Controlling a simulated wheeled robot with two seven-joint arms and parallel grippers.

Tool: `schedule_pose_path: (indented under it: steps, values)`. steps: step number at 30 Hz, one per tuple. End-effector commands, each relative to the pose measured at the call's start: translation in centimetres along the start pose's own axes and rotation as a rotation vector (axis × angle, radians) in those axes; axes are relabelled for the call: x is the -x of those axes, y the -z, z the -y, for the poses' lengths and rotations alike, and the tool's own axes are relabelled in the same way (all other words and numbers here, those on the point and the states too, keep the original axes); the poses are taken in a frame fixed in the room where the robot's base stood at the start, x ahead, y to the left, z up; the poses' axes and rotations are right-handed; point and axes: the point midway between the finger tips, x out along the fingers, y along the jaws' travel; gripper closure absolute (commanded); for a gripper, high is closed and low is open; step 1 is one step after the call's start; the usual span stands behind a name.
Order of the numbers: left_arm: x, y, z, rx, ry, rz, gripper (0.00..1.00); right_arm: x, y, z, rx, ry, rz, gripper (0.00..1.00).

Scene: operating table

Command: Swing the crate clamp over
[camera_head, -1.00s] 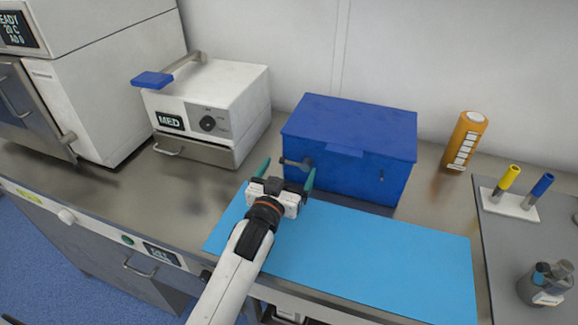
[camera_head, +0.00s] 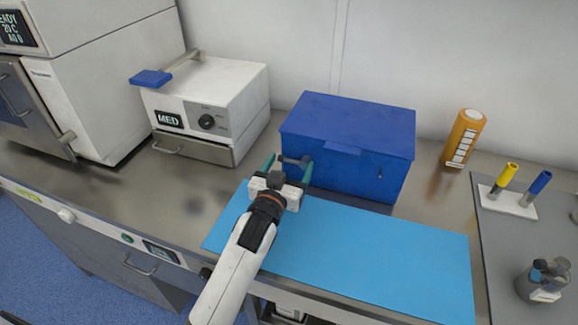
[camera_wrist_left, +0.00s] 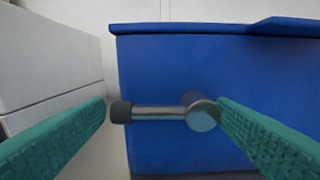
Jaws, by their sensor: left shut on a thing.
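The blue crate (camera_head: 345,170) stands closed at the back of the bench. On its front, at the left end, is the crate clamp (camera_head: 292,161), a metal lever with a dark knob. In the left wrist view the clamp (camera_wrist_left: 160,113) lies level, its knob at the left and its round pivot at the right. My left gripper (camera_head: 288,168) is at the clamp and shut on it, one green finger at the knob end and the other at the pivot end. The fingers (camera_wrist_left: 162,112) also show in the left wrist view. My right gripper is not in view.
A light blue mat (camera_head: 380,250) lies clear in front of the crate. A white MED box (camera_head: 225,90) with a blue-handled lever stands left of the crate. An orange bottle (camera_head: 464,138) and a holder with yellow and blue tubes (camera_head: 508,200) are at the right.

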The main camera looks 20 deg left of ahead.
Motion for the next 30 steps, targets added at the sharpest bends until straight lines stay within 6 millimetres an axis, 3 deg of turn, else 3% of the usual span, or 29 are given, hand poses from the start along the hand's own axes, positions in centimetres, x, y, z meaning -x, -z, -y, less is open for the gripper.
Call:
schedule_pose_path:
  steps: [11,30]
  values:
    - [-0.1,-1.1,-0.3,-0.196,-0.008,-0.002,0.63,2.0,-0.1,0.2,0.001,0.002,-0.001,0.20]
    - [-0.1,-3.0,0.7,-0.800,-0.011,0.001,0.63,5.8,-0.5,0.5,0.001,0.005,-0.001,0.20]
